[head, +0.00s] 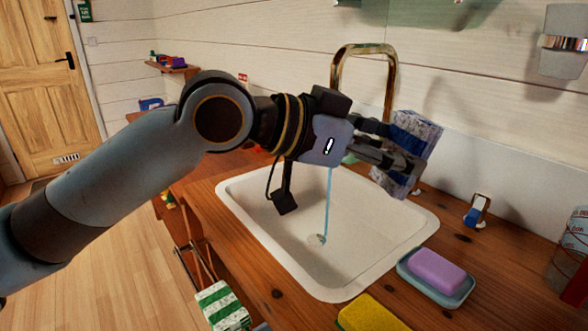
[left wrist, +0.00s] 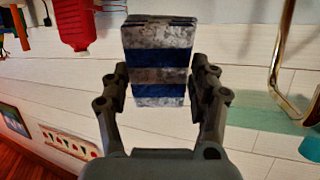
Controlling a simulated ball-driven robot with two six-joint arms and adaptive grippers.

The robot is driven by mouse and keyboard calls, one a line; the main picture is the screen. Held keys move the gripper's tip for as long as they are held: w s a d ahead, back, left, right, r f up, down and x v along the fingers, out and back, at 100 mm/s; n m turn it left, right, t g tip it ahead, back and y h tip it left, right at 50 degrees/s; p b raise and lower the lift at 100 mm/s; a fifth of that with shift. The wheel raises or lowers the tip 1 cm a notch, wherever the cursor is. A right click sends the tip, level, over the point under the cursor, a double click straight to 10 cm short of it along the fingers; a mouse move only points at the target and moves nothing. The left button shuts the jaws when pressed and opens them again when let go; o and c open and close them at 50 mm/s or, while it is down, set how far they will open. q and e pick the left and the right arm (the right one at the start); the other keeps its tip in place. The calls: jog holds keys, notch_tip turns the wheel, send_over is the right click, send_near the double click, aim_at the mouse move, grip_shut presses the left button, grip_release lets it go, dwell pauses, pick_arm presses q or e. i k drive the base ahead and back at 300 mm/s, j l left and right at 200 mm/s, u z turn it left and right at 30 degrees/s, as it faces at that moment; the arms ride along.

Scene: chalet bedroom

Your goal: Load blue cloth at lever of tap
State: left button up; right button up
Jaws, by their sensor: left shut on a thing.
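My left gripper (head: 385,150) is shut on a folded cloth (head: 415,135) with blue and mottled grey-white stripes. It holds the cloth in the air above the back right of the sink. In the left wrist view the cloth (left wrist: 158,62) stands between the two fingers of the gripper (left wrist: 160,85). The brass tap (head: 362,48) rises behind the sink, its lower part hidden by my left arm; it also shows in the left wrist view (left wrist: 279,60). A small blue and white piece with brass (head: 477,211) stands right of the sink; I cannot tell whether it is the lever.
A thin blue stream, apparently water (head: 328,200), falls into the white sink (head: 395,255). A purple soap (head: 437,270) lies in a dish (head: 462,298). A yellow sponge (head: 370,313) and green-striped cloth (head: 222,305) are in front. A red bottle (left wrist: 75,25) shows in the wrist view.

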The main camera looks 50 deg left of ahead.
aim_at(483, 200)
jog(key=u, duration=1)
jog(key=k+j+u, duration=0.2)
jog(key=k, duration=0.3)
jog(key=k+j+u, duration=0.25)
jog(key=k+j, duration=0.15)
jog(key=k, duration=0.1)
